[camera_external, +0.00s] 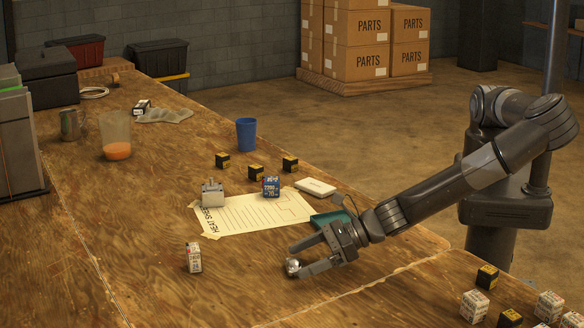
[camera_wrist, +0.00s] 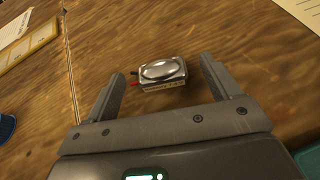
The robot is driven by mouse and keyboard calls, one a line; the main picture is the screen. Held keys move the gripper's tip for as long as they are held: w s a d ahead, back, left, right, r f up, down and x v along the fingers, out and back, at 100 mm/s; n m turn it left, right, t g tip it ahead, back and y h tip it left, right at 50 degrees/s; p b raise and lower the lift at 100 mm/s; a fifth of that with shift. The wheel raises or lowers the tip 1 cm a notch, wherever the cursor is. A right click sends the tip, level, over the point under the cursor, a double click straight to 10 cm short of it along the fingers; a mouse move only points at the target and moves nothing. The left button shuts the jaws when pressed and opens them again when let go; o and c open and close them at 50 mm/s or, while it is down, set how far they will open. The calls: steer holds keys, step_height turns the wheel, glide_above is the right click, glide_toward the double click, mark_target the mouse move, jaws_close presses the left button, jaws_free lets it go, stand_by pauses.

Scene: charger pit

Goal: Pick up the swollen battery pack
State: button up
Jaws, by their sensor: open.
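The swollen battery pack (camera_wrist: 163,74) is a small silver block with a domed top and short red and black leads at its left side. It lies on the wooden table in the wrist view, and its silver top shows by my fingertips in the external view (camera_external: 293,267). My gripper (camera_external: 298,260) is open and low over the table. In the wrist view, its two fingers stand left and right of the pack, with a visible gap on each side. The pack sits level with the fingertips. Nothing is held.
A teal tray (camera_external: 330,218) lies behind my gripper. A small white box (camera_external: 194,257) stands to the left. Several boxes (camera_external: 474,306) stand at the lower right.

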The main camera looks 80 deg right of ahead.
steer(key=shift+x, duration=1.1)
steer(key=shift+c, duration=0.5)
steer(key=c, duration=1)
steer(key=shift+r, duration=0.1)
